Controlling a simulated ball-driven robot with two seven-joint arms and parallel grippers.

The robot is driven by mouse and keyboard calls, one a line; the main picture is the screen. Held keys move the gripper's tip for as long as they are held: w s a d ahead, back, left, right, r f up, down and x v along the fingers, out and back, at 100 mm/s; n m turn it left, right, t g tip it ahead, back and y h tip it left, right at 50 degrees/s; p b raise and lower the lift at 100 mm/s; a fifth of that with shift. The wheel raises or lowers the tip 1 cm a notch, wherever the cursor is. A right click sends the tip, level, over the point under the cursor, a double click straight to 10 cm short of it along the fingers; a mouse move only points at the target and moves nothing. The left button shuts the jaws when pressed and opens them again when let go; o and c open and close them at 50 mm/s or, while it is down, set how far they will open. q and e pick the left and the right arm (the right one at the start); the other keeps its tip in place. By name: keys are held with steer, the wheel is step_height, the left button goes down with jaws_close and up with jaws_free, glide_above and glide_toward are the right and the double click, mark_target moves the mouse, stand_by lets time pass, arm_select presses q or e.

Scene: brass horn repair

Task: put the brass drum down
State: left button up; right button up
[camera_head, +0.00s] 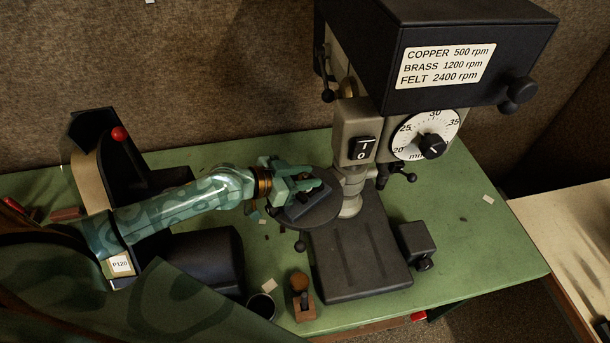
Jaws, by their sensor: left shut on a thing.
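My left gripper (300,188) is over the round dark table (318,218) of the drill press (385,140), left of its column. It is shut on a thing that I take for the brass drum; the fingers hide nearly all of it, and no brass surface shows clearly. A dark grey block (305,208) shows just below the fingers, on or just above the round table. I cannot tell whether the held thing touches it. My right gripper is not in view.
A belt sander (120,140) with a red knob stands at the left. In front are a small wooden block (304,308) with a tan-topped piece and a dark cup (262,306). The press base (360,250) fills the middle. Green bench (470,250) at the right is mostly clear.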

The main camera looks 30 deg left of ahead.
arm_select(q)
steer(key=shift+f, duration=0.15)
steer(key=o, duration=1)
steer(key=shift+r, duration=0.25)
steer(key=v, duration=1.2)
steer(key=shift+f, duration=0.15)
steer(key=shift+s, duration=0.1)
